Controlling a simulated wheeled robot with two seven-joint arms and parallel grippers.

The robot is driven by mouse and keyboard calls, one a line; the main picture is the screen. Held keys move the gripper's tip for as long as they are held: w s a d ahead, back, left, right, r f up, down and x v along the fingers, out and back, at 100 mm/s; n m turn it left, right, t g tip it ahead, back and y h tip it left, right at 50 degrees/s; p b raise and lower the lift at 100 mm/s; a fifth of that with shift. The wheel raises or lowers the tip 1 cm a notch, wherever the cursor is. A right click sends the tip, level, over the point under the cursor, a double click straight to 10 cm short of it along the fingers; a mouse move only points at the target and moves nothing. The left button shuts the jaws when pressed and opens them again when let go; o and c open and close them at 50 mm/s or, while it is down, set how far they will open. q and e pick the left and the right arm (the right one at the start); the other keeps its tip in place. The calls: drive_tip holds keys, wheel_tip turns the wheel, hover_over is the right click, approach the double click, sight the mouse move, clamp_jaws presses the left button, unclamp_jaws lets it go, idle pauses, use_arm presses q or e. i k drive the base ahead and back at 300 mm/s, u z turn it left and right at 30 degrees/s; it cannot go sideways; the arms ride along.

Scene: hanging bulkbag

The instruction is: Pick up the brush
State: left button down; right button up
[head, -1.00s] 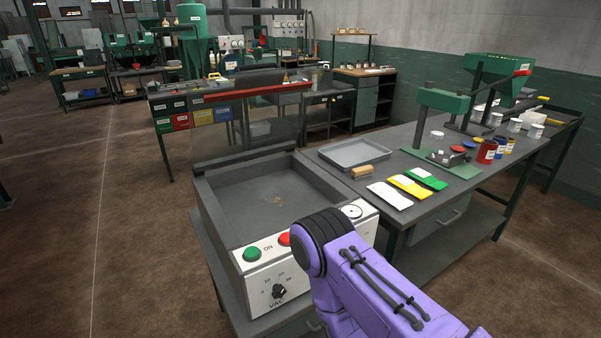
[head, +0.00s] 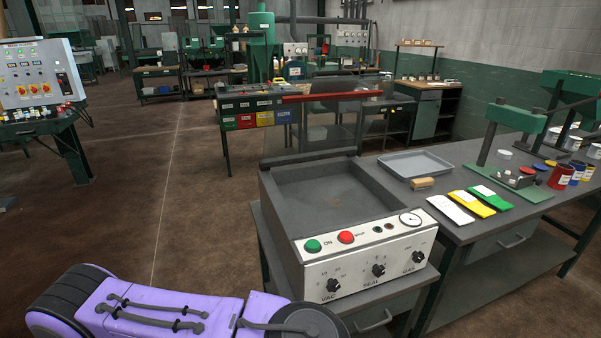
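A small tan block that looks like the brush (head: 422,183) lies on the grey bench on the right in the head view. A purple link of my own arm crosses the lower left, well apart from the brush. Neither of my grippers shows in the head view.
White (head: 450,209), yellow (head: 472,202) and green (head: 491,196) packets lie right of the brush. A green press (head: 515,117) and several jars stand farther right. Floor at left is clear.

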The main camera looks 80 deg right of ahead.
sight(418, 184)
drive_tip(key=k, duration=1.65)
drive_tip(key=z, duration=1.05)
